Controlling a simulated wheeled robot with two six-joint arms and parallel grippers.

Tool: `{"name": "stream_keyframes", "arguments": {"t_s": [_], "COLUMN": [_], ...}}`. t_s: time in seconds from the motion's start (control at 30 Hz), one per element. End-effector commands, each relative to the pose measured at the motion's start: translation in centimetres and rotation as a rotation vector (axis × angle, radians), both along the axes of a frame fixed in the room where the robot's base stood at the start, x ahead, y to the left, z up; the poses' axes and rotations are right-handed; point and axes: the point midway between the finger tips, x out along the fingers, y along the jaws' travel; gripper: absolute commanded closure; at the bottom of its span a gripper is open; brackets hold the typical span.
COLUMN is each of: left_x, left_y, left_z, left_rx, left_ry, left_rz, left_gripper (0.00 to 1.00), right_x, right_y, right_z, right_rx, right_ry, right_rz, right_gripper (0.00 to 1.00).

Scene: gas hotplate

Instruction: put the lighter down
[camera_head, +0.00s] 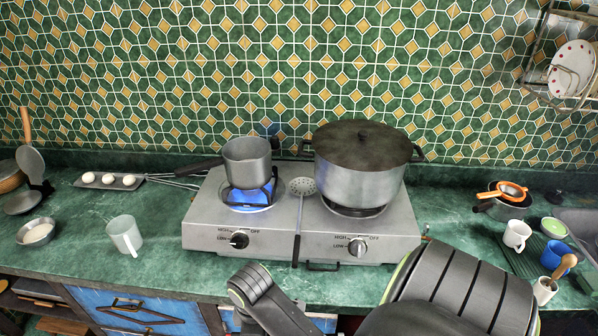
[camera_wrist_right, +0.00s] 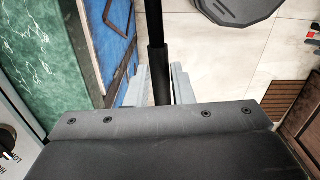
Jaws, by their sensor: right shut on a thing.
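The lighter (camera_wrist_right: 154,22) is a long black rod in the right wrist view. My right gripper (camera_wrist_right: 158,78) is shut on it, with a pale grey finger on either side. The rod points up the picture and runs out of the top edge. It is over the tiled floor, just in front of the counter's drawer fronts, not resting on the worktop. I cannot make out the lighter or the right gripper's fingers in the head view, where dark arm links fill the bottom. My left gripper does not show.
The hotplate (camera_head: 217,220) has a blue flame (camera_head: 247,207) under the saucepan (camera_head: 247,165) and a large lidded pot (camera_head: 360,178) on the right. A skimmer (camera_head: 300,205) lies between them. The worktop (camera_head: 165,262) is clear between the white mug (camera_head: 125,236) and hotplate.

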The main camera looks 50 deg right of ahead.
Motion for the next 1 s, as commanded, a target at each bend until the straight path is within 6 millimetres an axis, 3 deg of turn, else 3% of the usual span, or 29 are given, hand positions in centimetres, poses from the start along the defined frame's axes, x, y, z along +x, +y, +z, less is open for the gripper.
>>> {"name": "stream_keyframes", "arguments": {"t_s": [0.1, 0.27, 0.53, 0.8, 1.0], "left_x": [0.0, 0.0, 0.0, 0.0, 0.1], "left_y": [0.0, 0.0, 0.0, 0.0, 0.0], "left_z": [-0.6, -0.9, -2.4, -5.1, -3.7], "left_rx": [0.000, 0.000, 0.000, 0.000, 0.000], "left_ry": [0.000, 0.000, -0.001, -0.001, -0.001], "left_rz": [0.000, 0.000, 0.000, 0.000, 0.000], "left_gripper": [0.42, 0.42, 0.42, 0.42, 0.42], "right_x": [-1.0, -0.5, 2.4, 5.7, 7.7], "right_y": [-0.3, -1.6, -5.9, -10.5, -13.5], "right_z": [-0.4, -0.5, -0.6, -0.7, -0.2], "right_rx": [-0.007, -0.014, -0.016, -0.015, -0.010], "right_ry": [-0.001, -0.004, -0.004, -0.005, 0.001], "right_rz": [-0.068, -0.089, -0.089, -0.089, -0.090], "right_gripper": [1.00, 1.00, 1.00, 1.00, 1.00]}}
